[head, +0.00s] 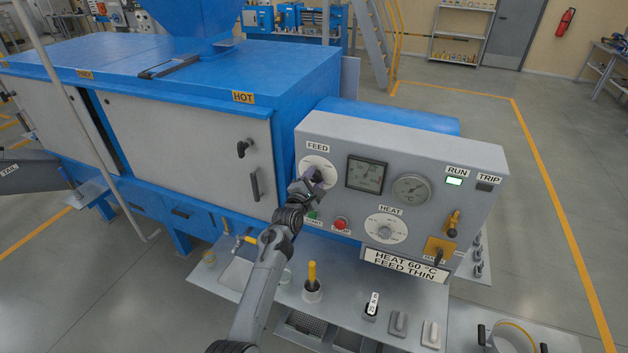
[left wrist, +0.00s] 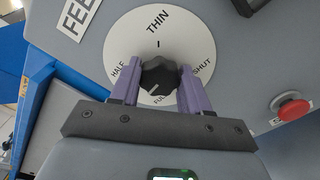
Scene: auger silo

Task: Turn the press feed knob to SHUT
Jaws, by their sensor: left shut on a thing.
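The press feed knob (left wrist: 158,72) is black and sits on a round white dial (left wrist: 160,28) marked THIN, HALF, FULL and SHUT. A white mark on the knob shows at its lower edge, on the side of the FULL label. In the head view the dial (head: 311,163) is under the FEED label on the grey control panel (head: 450,160). My left gripper (head: 314,178) is at the dial, partly covering it. In the left wrist view its purple fingers (left wrist: 160,75) are shut on the knob, one on each side. My right gripper is not in view.
Green and red buttons (head: 341,223) sit just below the feed dial. The HEAT dial (head: 386,231), a display (head: 366,174) and a gauge (head: 411,189) are to the right. A lit green RUN lamp (head: 454,182) is at upper right. Handles stand on the shelf below.

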